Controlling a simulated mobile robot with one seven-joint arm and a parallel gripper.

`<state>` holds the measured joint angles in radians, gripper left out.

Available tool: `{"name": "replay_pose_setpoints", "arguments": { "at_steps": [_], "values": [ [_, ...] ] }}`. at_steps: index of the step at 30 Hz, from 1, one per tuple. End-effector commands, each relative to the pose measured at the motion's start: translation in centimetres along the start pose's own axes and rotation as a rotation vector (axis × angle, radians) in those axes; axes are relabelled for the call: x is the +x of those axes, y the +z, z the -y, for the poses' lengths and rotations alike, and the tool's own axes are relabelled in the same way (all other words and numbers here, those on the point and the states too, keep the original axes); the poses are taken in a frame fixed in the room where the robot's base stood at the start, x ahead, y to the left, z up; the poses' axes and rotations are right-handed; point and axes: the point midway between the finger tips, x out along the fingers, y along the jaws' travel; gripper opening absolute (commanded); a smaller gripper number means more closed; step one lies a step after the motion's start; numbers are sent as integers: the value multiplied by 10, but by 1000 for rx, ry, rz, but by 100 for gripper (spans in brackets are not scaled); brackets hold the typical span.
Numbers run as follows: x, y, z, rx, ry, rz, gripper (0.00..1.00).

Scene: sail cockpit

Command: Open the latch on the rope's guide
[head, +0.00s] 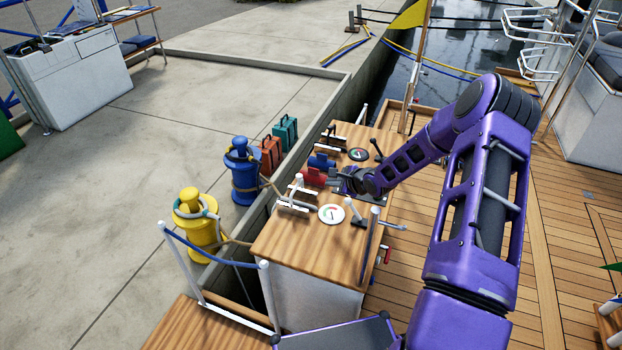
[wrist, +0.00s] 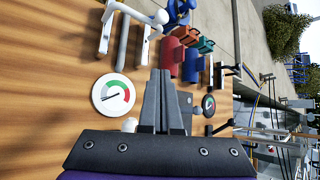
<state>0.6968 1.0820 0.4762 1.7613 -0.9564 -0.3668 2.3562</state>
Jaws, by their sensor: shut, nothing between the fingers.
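The wooden-topped console (head: 290,240) carries a red block-shaped fitting (head: 312,177) and a blue one (head: 321,161), likely rope guides with latches. In the wrist view the red fitting (wrist: 172,57) lies just past my fingertips and the blue fitting (wrist: 192,66) is to its right. My gripper (head: 335,179) is shut and empty, pointing at the red fitting from its right in the head view. In the wrist view my gripper (wrist: 162,72) has its fingers together. I cannot tell whether it touches the red fitting. No latch shows clearly.
White-and-dark brackets (head: 297,197) stand near the red fitting. A round gauge (head: 331,214) and another gauge (head: 358,154) are set in the top. A white-knobbed lever (head: 353,210) stands near my wrist. Yellow (head: 195,230) and blue (head: 243,175) bollards stand on the quay.

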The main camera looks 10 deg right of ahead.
Motion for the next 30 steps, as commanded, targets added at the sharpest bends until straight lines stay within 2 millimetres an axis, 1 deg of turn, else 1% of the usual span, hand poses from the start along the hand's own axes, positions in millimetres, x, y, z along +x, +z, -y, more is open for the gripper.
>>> {"name": "replay_pose_setpoints", "arguments": {
  "at_steps": [2, 5, 8, 15, 18, 19, 21, 24, 30],
  "values": [
    [4, 0, -1, -1, 1, 1, 0],
    [16, 0, -2, -3, 2, 1, 0],
    [34, 0, -3, -5, 3, 1, 0],
    [86, 0, -2, -5, 1, 1, 0],
    [105, 0, -2, -6, 2, 0, 0],
    [100, 8, 0, -9, 2, 2, 0],
    [94, 19, 0, -8, 2, 2, 0],
    [91, 28, 0, -7, 2, 0, 0],
    [87, 38, 0, -4, 1, 0, 0]
  ]
}}
